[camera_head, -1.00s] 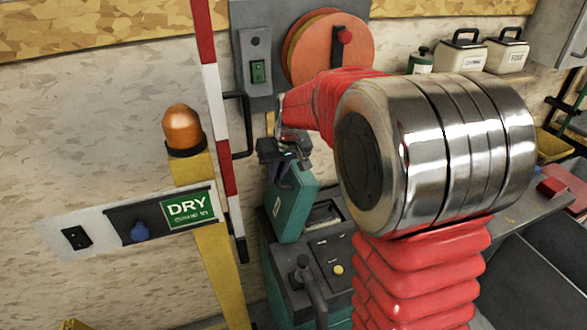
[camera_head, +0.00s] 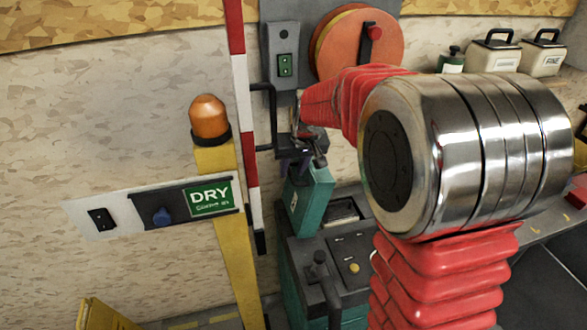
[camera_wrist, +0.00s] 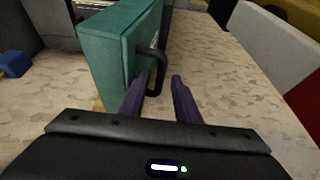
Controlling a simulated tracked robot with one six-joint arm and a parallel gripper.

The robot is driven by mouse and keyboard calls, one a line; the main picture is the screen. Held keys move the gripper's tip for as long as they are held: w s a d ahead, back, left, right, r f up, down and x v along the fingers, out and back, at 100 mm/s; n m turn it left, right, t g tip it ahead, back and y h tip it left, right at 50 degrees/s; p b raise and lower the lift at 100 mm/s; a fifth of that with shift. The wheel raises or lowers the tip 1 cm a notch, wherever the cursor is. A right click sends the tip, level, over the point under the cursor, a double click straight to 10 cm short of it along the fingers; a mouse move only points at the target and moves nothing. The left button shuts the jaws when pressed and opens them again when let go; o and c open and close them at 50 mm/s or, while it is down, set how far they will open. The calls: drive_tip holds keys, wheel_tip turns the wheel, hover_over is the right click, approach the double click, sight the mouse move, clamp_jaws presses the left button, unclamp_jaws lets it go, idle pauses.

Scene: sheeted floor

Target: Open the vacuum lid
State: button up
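The teal vacuum lid (camera_head: 310,198) stands steeply raised at the left of the opening in the dark-topped vacuum (camera_head: 335,253). The opening (camera_head: 342,212) beside it is uncovered. In the wrist view the lid (camera_wrist: 115,50) fills the upper left, with a black loop handle (camera_wrist: 160,70) on its right face. My gripper (camera_head: 303,160) is at the top of the lid. In the wrist view my two purple fingers (camera_wrist: 160,80) are apart, with the lower part of the handle between them. A gap shows beside the handle; contact with a finger is unclear.
A red-and-white pole (camera_head: 249,150) and a yellow post with an orange lamp (camera_head: 209,118) stand left of the vacuum. A black hose fitting (camera_head: 319,270) rises from its top. A grey panel with a green switch (camera_head: 285,65) is on the wall behind.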

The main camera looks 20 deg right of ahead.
drive_tip(key=a+v, duration=0.1)
drive_tip(key=v, duration=1.2)
drive_tip(key=shift+d+r, duration=0.35)
drive_tip(key=shift+d, duration=0.15)
drive_tip(key=shift+s+f, duration=0.15)
drive_tip(key=shift+s, duration=0.05)
drive_tip(key=shift+c, duration=1.4)
drive_tip(key=shift+s+f, duration=0.2)
drive_tip(key=shift+s, duration=0.15)
drive_tip(key=shift+c, duration=0.6)
drive_tip(key=shift+h, duration=0.3)
drive_tip(key=s+a, duration=0.1)
drive_tip(key=s, duration=0.3)
drive_tip(key=s+a, duration=0.1)
drive_tip(key=s, duration=0.9)
drive_tip(key=shift+s+a+f, duration=0.15)
drive_tip(key=shift+s+a, duration=0.05)
drive_tip(key=shift+a, duration=0.2)
clamp_jaws()
drive_tip(key=s+f+t, duration=0.1)
drive_tip(key=s+f, duration=0.3)
drive_tip(key=s, duration=0.6)
drive_tip(key=shift+a, duration=0.5)
